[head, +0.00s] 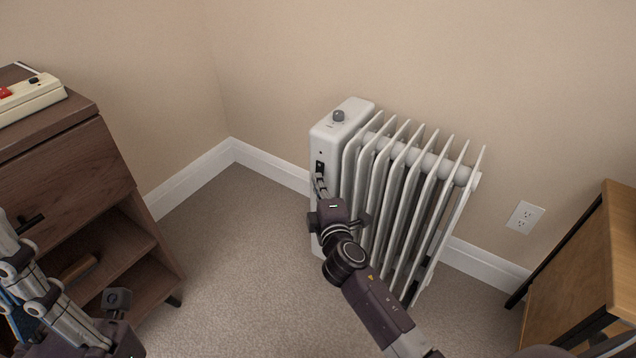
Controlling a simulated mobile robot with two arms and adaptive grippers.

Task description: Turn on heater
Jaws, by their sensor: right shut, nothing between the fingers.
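The heater (322,136) is a white oil-filled radiator with several upright fins, standing on the carpet against the wall. A grey round knob (339,116) sits on its top. A small dark switch (319,165) is on its narrow front panel. My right gripper (320,174) is shut and empty, with its fingertips at the panel right by the switch. The fingertips partly cover the switch, so I cannot tell if they touch it or which way it is set. My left gripper (12,262) is at the lower left edge, partly cut off, away from the heater.
A dark wooden cabinet (68,165) with open shelves stands at the left, with a beige device (30,98) on top. A wall outlet (524,217) is right of the heater. A wooden piece of furniture (575,270) stands at the right. Carpet (235,255) between cabinet and heater is clear.

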